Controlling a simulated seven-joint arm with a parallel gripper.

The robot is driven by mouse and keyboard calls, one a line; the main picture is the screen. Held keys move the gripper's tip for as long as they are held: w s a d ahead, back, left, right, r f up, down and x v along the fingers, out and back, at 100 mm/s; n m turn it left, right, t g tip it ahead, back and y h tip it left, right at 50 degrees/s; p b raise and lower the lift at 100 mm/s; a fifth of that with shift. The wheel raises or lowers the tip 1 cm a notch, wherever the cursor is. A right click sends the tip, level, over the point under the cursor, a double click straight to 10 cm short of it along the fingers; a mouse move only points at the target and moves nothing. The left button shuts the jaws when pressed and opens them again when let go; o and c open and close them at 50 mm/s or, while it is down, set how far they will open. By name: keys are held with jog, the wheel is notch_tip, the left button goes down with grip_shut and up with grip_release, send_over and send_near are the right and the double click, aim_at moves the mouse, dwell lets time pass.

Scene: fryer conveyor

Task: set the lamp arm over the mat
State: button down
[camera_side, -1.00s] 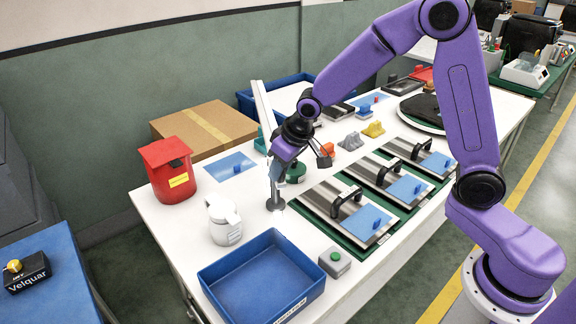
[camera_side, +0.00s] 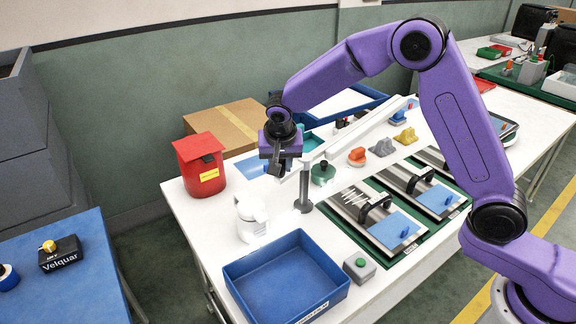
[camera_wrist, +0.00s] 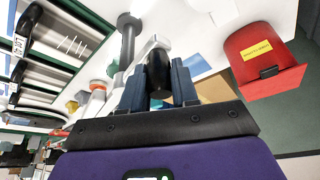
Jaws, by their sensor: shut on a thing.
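The lamp arm (camera_side: 350,138) is a long white bar on a grey upright post (camera_side: 304,190). It slants up and to the right across the table, its far end by the back. My gripper (camera_side: 277,166) is to the left of the post, shut on the black grip at the arm's short end. The black grip (camera_wrist: 157,72) shows between my fingers in the wrist view, with the post (camera_wrist: 127,40) beyond it. One blue mat (camera_side: 247,166) lies behind my gripper, partly hidden. A second blue patch (camera_side: 412,103) shows near the bar's far end; I cannot tell whether the bar is above it.
A red bin (camera_side: 201,172), white jug (camera_side: 250,222), blue tray (camera_side: 232,275) and grey button box (camera_side: 359,267) stand around the front and left. Orange, grey and yellow blocks (camera_side: 405,137) and black-handled plates (camera_side: 370,208) lie right of the post.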

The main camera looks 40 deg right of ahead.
jog(key=shift+w+a+m+g, duration=0.2)
jog(key=shift+w+m+g, duration=0.1)
jog(key=shift+w+m, duration=0.45)
jog(key=c, duration=0.8)
grip_release()
jog(key=shift+c, duration=0.2)
jog(key=v, duration=1.7)
jog(key=shift+a, duration=0.35)
jog(key=shift+s+r, duration=0.1)
jog(key=shift+s, duration=0.05)
